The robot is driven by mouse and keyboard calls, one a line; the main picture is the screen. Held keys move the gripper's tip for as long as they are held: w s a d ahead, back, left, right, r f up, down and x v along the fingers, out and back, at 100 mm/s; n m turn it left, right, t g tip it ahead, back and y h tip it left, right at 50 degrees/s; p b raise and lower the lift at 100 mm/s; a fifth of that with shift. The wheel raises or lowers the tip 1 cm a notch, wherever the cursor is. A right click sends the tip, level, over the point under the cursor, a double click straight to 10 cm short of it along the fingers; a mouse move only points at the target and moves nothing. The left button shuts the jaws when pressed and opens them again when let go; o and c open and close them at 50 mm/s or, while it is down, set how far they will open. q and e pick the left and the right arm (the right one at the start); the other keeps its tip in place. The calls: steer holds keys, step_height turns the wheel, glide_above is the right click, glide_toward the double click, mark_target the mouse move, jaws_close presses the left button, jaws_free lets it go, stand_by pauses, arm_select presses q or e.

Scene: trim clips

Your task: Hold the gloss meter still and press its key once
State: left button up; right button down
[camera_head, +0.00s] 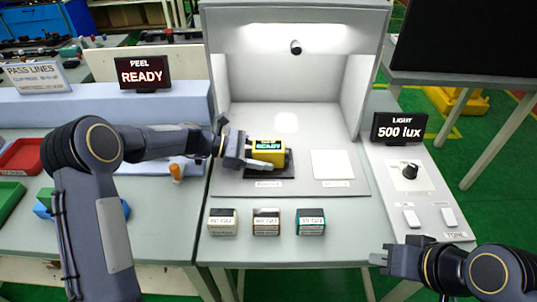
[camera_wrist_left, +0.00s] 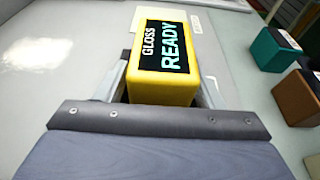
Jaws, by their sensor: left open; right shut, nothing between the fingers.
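The gloss meter (camera_head: 268,150) is a yellow box with a dark display. It stands on a dark pad (camera_head: 284,171) at the front left of the light booth floor. In the left wrist view the gloss meter (camera_wrist_left: 150,88) reads "GLOSS READY". My left gripper (camera_head: 247,156) is at its left side, open, with a finger on each side of the body in the left wrist view (camera_wrist_left: 165,92). I cannot tell whether the fingers touch it. The key is not clearly visible. My right gripper (camera_head: 380,259) is shut and empty, low at the right, away from the meter.
Several small labelled boxes stand along the bench front, white (camera_head: 223,222), brown (camera_head: 266,222) and teal (camera_head: 311,222). A white plate (camera_head: 332,164) lies right of the meter. A light panel with a knob (camera_head: 410,170) is at the right. A "PEEL READY" display (camera_head: 143,72) stands at left.

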arm_select(q)
steer(key=shift+d, duration=0.25)
steer(key=c, duration=0.6)
stand_by(1.7)
